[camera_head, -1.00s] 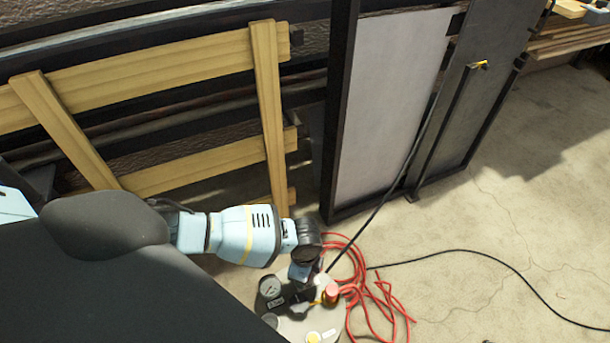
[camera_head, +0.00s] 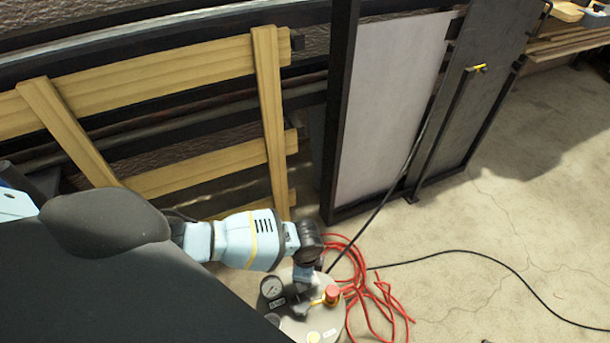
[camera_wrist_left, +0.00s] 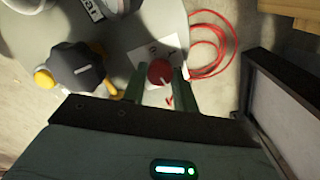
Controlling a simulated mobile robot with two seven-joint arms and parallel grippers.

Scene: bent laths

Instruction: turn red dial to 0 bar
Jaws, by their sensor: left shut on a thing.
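The red dial (camera_wrist_left: 159,71) sits over a white label (camera_wrist_left: 146,54) with dark marks too small to read. In the left wrist view my left gripper (camera_wrist_left: 159,82) has its two green fingers on either side of the dial, shut on it. A thin pale line shows at the dial's lower edge; I cannot tell its reading. In the head view the red dial (camera_head: 332,292) shows at the right of the round grey tank top (camera_head: 297,328), beside my left gripper (camera_head: 311,296). My right gripper is in neither view.
A black knob (camera_wrist_left: 77,68) with yellow parts beside it stands left of the dial in the wrist view. A round gauge (camera_head: 271,287) stands on the tank. Red hose (camera_head: 378,296) lies on the floor beside it. A dark framed panel (camera_head: 390,105) stands behind.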

